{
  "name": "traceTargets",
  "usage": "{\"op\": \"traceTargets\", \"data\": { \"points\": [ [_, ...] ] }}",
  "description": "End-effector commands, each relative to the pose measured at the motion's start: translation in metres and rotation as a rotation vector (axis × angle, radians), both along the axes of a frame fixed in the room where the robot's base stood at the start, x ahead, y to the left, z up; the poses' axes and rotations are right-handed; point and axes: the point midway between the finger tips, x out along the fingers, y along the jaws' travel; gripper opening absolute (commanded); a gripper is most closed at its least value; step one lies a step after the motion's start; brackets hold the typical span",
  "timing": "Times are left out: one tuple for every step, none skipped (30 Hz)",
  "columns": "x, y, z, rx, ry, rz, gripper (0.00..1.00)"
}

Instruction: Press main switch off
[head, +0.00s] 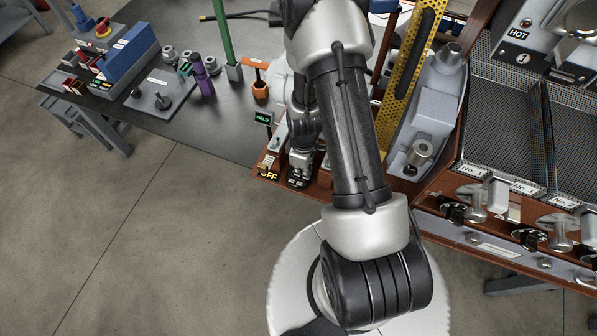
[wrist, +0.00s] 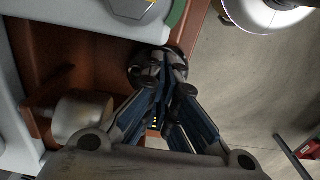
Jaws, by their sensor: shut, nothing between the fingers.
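My gripper (head: 300,160) is shut and empty, pointing down at the front left corner of the red-brown roaster base. Just under its tips in the head view is a dark switch (head: 297,183), mostly covered by the gripper. A yellow OFF label (head: 268,175) sits just left of it. In the wrist view the closed fingertips (wrist: 166,72) overlap a round black part (wrist: 143,68), seemingly the switch, on the red-brown base. I cannot tell whether the tips touch it, nor which way the switch is set.
A small display reading HELD (head: 263,118) stands behind the label. An orange cup-like holder (head: 260,88) and a green post (head: 224,40) are on the dark table (head: 215,130). A yellow perforated bar (head: 408,70) and grey chute (head: 437,110) stand right of my arm.

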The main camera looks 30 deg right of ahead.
Motion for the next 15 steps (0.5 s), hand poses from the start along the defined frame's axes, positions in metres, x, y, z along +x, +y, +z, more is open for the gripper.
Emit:
{"op": "traceTargets", "data": {
  "points": [
    [0.0,0.0,0.006,0.0,-0.001,0.0,0.0],
    [0.0,0.0,0.009,0.0,-0.001,0.0,0.0],
    [0.0,0.0,0.012,0.0,-0.001,0.0,0.0],
    [0.0,0.0,0.015,0.0,-0.001,0.0,0.0],
    [0.0,0.0,0.018,0.0,-0.001,0.0,0.0],
    [0.0,0.0,0.021,0.0,-0.001,0.0,0.0],
    [0.0,0.0,0.023,0.0,-0.001,0.0,0.0],
    [0.0,0.0,0.025,0.0,-0.001,0.0,0.0],
    [0.0,0.0,0.029,0.0,-0.001,0.0,0.0],
    [0.0,0.0,0.031,0.0,-0.001,0.0,0.0],
    [0.0,0.0,0.033,0.0,-0.001,0.0,0.0],
    [0.0,0.0,0.037,0.0,-0.001,0.0,0.0],
    [0.0,0.0,0.039,0.0,-0.001,0.0,0.0],
    [0.0,0.0,0.041,0.0,-0.001,0.0,0.0],
    [0.0,0.0,0.045,0.0,-0.001,0.0,0.0]
  ]
}}
